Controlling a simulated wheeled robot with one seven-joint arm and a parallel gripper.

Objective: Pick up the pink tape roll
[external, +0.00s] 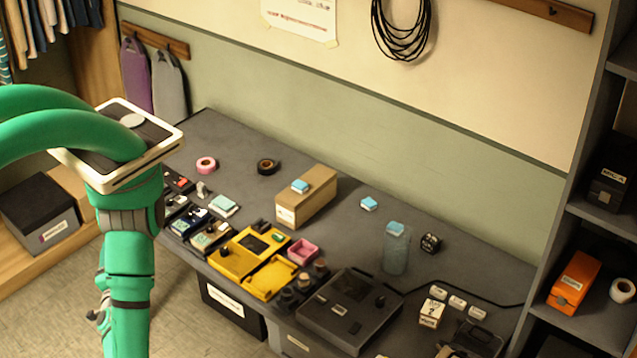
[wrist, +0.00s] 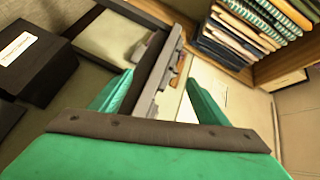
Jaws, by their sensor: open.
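The pink tape roll (external: 206,171) lies flat on the grey table (external: 235,135), near its far left end in the external view. A black tape roll with a brownish centre lies to its right. My gripper (wrist: 160,78) shows in the wrist view with its two green fingers spread apart, nothing between them. My green arm stands at the left of the external view, away from the tape roll; its fingers are not clear there. The pink roll is not in the wrist view.
Small pedals sit along the near left edge. A dark box (external: 40,212) rests on a low wooden shelf at left. Table around the roll is fairly clear.

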